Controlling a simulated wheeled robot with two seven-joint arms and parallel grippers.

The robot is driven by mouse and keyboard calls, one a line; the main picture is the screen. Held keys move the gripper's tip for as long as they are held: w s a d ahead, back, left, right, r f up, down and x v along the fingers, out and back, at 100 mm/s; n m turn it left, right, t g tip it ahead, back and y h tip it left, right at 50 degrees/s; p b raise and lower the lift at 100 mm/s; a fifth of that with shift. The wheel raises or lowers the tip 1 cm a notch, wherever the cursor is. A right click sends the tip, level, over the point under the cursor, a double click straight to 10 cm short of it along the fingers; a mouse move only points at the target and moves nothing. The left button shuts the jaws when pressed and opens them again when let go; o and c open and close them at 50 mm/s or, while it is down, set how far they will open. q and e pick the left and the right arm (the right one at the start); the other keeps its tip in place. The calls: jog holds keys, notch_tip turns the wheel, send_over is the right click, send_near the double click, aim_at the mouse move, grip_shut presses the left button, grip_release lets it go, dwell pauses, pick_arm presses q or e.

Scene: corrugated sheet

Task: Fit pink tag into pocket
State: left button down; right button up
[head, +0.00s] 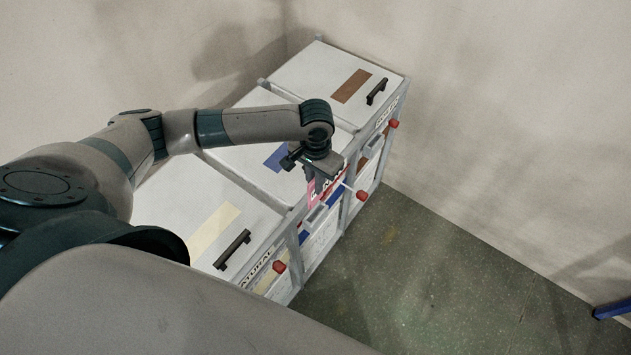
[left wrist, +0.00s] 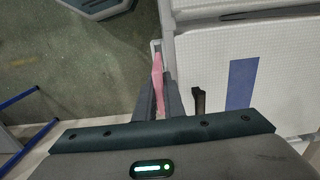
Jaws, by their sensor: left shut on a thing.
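The pink tag (head: 313,193) is in my left gripper (head: 322,187), in front of the middle bin of a row of white bins. In the left wrist view the pink tag (left wrist: 157,70) stands on edge between the fingers of the left gripper (left wrist: 160,98). A light grey pocket (left wrist: 156,46) shows at the tag's far end, on the bin's front. I cannot tell whether the tag's end is inside it or just above it. In the head view the gripper partly hides the middle bin's front. My right gripper is not in view.
The white bins (head: 325,72) have lids, black handles (head: 232,250) and red knobs (head: 361,196) on the front. A blue strip (left wrist: 242,82) marks the middle lid. Walls stand behind and to the right. The green floor (head: 420,270) in front is clear. A blue bar (head: 612,309) is at the far right.

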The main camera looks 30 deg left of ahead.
aim_at(316, 202)
pick_arm(q)
jog(key=shift+s+f+p, duration=0.1)
jog(key=shift+p, duration=0.35)
jog(key=shift+f+b, duration=1.05)
jog(key=shift+f, duration=1.75)
jog(key=shift+p, duration=0.5)
jog(key=shift+p, duration=1.1)
jog(key=shift+f+b, duration=1.1)
jog(key=shift+f, duration=1.95)
